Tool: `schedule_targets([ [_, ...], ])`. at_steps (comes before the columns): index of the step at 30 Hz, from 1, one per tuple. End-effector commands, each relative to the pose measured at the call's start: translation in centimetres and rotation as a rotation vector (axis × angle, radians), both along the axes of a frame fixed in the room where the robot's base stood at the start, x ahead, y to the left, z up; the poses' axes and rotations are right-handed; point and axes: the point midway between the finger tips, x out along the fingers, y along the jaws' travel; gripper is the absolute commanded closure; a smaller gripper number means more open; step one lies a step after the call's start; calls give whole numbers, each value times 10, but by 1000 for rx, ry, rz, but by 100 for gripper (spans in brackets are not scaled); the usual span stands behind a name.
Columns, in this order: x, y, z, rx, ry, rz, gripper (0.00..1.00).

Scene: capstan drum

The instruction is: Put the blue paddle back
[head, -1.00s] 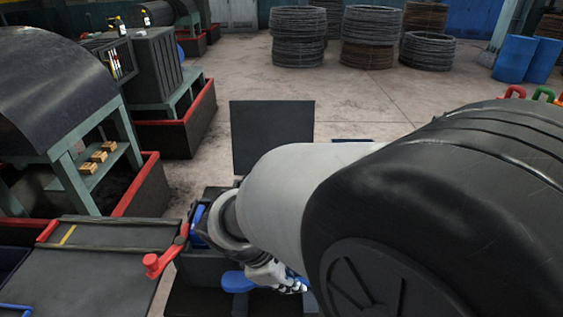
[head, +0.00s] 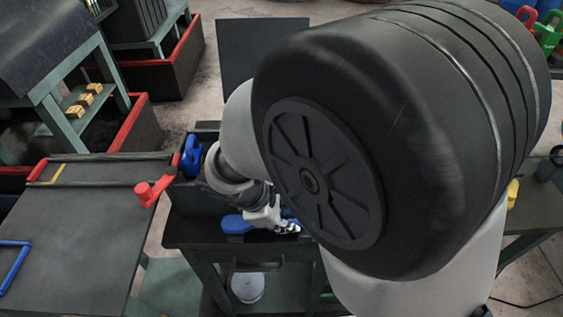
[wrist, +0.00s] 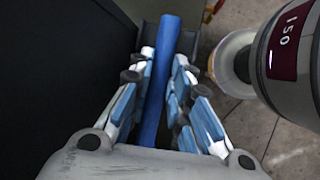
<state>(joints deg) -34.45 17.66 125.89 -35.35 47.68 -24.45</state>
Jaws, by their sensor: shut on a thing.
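The blue paddle (head: 236,224) shows its rounded blue end low in the middle of the head view, over the dark bench top. In the wrist view its long blue bar (wrist: 158,90) runs lengthwise between the fingers. My gripper (head: 287,226) is at the right side of the paddle in the head view, partly hidden by my arm. In the wrist view my gripper (wrist: 166,65) has its blue-padded fingers on both sides of the bar and is shut on it. I cannot tell whether the paddle touches the bench.
A dark bench (head: 200,234) lies under the paddle. A blue item (head: 190,157) sits in a dark bin behind it. A red handle (head: 148,192) lies at the edge of the left table (head: 70,225). A dark upright panel (head: 240,60) stands behind. My arm hides the right side.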

Motion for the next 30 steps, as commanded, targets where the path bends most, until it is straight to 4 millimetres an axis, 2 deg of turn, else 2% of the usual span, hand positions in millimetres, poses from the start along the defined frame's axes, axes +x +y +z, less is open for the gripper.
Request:
schedule_targets([
  [3, 0, 0, -5, 0, 0, 0, 100],
  [4, 0, 0, -4, 0, 0, 1, 81],
  [12, 0, 0, -4, 0, 0, 0, 63],
  [23, 0, 0, -2, 0, 0, 0, 62],
  [26, 0, 0, 7, 1, -1, 0, 62],
  [30, -3, 10, 30, 2, -4, 2, 62],
])
